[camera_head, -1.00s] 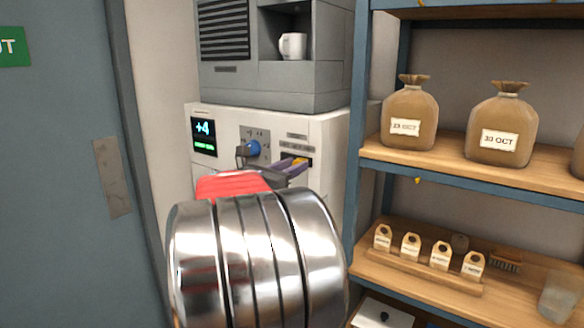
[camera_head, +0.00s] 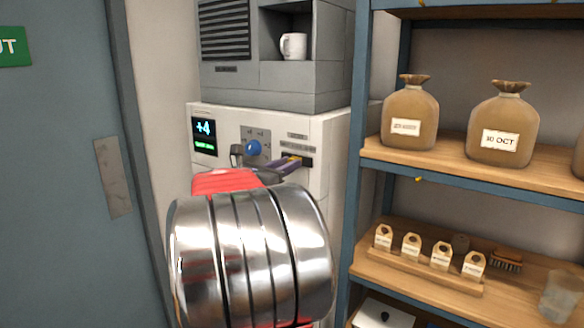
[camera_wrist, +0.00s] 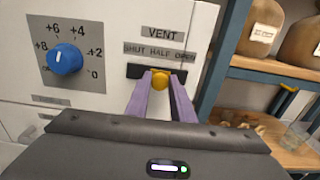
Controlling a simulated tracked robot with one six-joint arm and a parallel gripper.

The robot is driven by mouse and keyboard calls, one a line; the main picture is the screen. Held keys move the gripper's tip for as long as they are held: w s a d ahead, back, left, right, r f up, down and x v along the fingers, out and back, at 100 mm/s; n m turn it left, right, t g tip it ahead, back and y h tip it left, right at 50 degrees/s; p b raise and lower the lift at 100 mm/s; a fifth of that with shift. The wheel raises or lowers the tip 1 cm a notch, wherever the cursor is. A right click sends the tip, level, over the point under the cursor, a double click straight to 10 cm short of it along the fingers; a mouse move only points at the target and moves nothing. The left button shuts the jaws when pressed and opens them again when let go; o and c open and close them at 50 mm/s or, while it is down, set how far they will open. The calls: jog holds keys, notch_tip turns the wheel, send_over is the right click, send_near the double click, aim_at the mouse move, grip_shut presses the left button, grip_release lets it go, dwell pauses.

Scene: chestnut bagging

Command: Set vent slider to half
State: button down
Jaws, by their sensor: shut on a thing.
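The yellow vent slider knob (camera_wrist: 161,80) sits in a dark horizontal slot (camera_wrist: 137,71) under the VENT label (camera_wrist: 162,33) on the white panel. In the wrist view the knob is near the slot's middle, roughly below the word HALF (camera_wrist: 158,51). My gripper (camera_wrist: 162,84) is shut on the knob, with a purple-padded finger on each side. In the head view my gripper (camera_head: 293,163) reaches the slot, and its fingers largely hide the knob there.
A blue dial (camera_wrist: 65,59) is left of the slot. A lit display (camera_head: 204,128) reads +4. A blue-framed shelf (camera_head: 470,165) stands close on the right with brown bags (camera_head: 409,113), small tags and a brush (camera_head: 506,261). A grey door (camera_head: 60,180) is at left.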

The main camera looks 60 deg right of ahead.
jog(key=shift+w+d, duration=0.1)
jog(key=shift+w, duration=0.4)
jog(key=c, duration=1.6)
grip_release()
jog(key=shift+o, duration=0.2)
jog(key=w+a, duration=0.2)
jog(key=a, duration=1.1)
jog(key=shift+a, duration=0.35)
jog(key=shift+w+f, duration=0.1)
